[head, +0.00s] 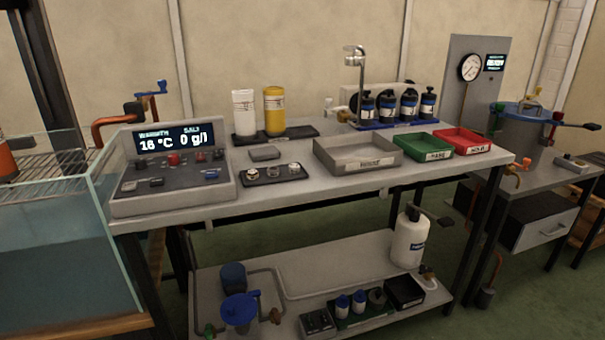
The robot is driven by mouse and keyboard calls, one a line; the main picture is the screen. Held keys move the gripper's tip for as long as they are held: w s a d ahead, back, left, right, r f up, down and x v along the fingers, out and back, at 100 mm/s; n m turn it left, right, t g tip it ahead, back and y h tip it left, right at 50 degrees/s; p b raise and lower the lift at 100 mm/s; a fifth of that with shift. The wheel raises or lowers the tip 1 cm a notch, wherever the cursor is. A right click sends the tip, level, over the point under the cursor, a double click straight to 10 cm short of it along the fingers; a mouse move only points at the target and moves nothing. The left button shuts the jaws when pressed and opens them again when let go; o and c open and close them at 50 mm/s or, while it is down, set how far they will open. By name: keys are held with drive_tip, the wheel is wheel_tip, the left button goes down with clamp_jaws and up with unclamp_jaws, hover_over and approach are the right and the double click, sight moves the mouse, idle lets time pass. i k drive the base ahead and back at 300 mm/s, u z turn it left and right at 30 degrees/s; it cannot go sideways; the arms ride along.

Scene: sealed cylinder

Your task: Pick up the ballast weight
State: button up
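No object is clearly labelled as the ballast weight, and I cannot tell which one it is. A flat grey block (265,153) lies on the bench top behind a small black tray (276,180) with three small round metallic pieces. On the lower shelf, a dark grey rounded piece (376,297) stands beside two small blue-and-white bottles in a green tray (362,318). My gripper is not in view.
The bench (215,205) carries a control console (172,180), white and yellow bottles, a grey tray (328,158), a green bin (423,146) and a red bin (462,140). A water tank (65,240) stands left, and a gauge panel (472,85) rises at the right.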

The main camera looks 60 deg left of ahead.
sight(272, 171)
drive_tip(key=k, duration=1)
drive_tip(key=u, duration=1.9)
drive_tip(key=i, duration=0.4)
